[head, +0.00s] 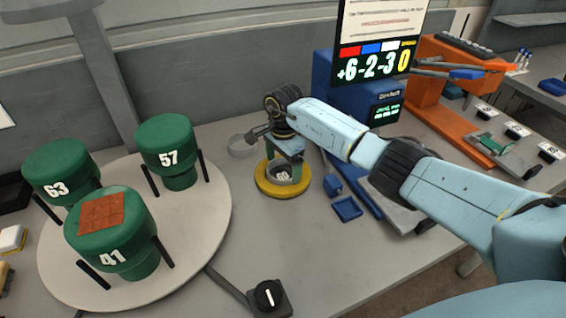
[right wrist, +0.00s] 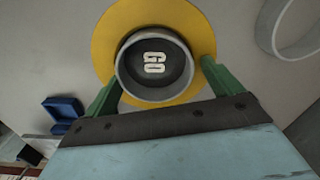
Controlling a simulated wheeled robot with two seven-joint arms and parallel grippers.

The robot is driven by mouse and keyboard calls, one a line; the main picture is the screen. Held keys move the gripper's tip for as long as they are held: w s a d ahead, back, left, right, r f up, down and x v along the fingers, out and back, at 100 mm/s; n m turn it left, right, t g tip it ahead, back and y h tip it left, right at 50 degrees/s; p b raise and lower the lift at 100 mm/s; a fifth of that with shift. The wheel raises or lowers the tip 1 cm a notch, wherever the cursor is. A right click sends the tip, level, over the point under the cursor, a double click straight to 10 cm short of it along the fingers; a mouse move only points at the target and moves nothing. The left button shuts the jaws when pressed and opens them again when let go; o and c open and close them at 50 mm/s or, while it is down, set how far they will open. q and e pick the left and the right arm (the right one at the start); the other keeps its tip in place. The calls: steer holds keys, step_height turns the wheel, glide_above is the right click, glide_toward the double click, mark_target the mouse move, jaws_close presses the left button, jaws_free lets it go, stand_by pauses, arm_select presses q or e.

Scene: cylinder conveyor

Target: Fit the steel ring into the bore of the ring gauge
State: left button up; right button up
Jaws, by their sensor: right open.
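The yellow ring gauge (head: 261,184) stands on the table below my right gripper; its yellow face shows in the right wrist view (right wrist: 112,28). A grey steel ring (right wrist: 122,72) sits at its centre, around a dark floor marked "GO". The ring's rim appears to stand above the yellow face; how deep it sits I cannot tell. My right gripper (head: 283,170) points down over the gauge. Its green fingers (right wrist: 160,72) are apart, one on each side of the ring; whether they touch it is unclear. My left gripper is out of view.
Another pale grey ring-shaped piece (head: 242,146) lies on the table behind and left of the gauge. A round white turntable (head: 215,215) with several green numbered cylinders stands left. A black knob box (head: 268,298) is in front. A small blue tray (head: 347,208) lies right of the gauge.

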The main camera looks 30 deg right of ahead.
steer(key=shift+s+f, duration=0.5)
steer(key=shift+f, duration=0.25)
steer(key=shift+r+p, duration=0.55)
steer(key=shift+p, duration=0.05)
step_height(320, 180, up, 13)
steer(key=shift+w+f, duration=0.2)
steer(key=shift+w, duration=0.05)
steer(key=shift+s+d, duration=0.1)
